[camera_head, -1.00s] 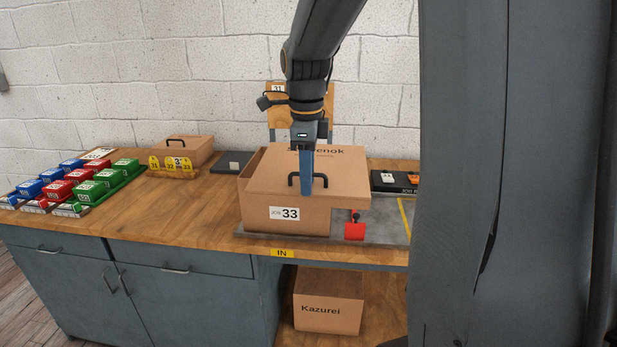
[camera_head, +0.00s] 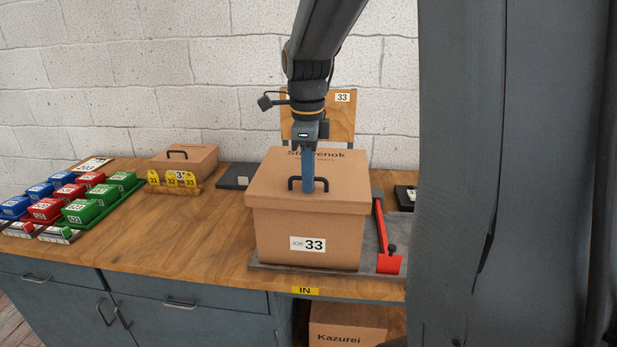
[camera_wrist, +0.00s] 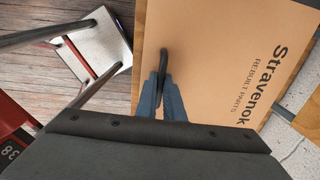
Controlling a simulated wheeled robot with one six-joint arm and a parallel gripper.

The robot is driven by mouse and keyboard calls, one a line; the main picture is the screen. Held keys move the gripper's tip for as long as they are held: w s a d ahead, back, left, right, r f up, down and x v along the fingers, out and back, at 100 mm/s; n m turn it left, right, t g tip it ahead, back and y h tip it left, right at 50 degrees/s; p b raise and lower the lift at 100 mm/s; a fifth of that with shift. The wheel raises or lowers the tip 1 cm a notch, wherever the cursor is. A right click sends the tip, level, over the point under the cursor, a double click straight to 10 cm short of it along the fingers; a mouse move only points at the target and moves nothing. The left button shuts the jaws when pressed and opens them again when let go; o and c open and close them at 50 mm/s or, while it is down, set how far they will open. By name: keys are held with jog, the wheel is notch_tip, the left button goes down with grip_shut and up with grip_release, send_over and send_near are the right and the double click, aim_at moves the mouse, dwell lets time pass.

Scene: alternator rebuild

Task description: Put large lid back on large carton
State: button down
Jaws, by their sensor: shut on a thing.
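The large lid (camera_head: 335,180) is a brown cardboard cover with "Stravenok" print and a black handle. It lies level over the large carton (camera_head: 285,235), which bears a "JOB 33" label, and its rim lines up with the carton walls. Whether it is fully seated cannot be told. My gripper (camera_head: 308,188) points down and is shut on the lid's black handle. The wrist view shows the fingers (camera_wrist: 162,100) on the handle, with the lid top (camera_wrist: 215,60) beneath them. The carton's inside is hidden.
A red clamp-like tool (camera_head: 388,262) stands right of the carton on a grey plate (camera_head: 275,268). A smaller lidded carton (camera_head: 185,162), yellow numbered tags (camera_head: 172,180) and coloured bins (camera_head: 75,195) are to the left. Clear wood (camera_head: 190,235) lies between the bins and carton.

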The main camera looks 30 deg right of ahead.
jog(key=shift+s+r, duration=0.1)
jog(key=shift+s, duration=0.05)
jog(key=shift+a, duration=0.1)
jog(key=shift+w+d, duration=0.2)
jog(key=shift+w, duration=0.05)
jog(key=shift+w+d, duration=0.2)
dwell(0.3)
jog(key=shift+p, duration=0.45)
jog(key=shift+w+f+b, duration=0.2)
jog(key=shift+f+b, duration=0.1)
jog(key=shift+f, duration=1)
dwell(0.6)
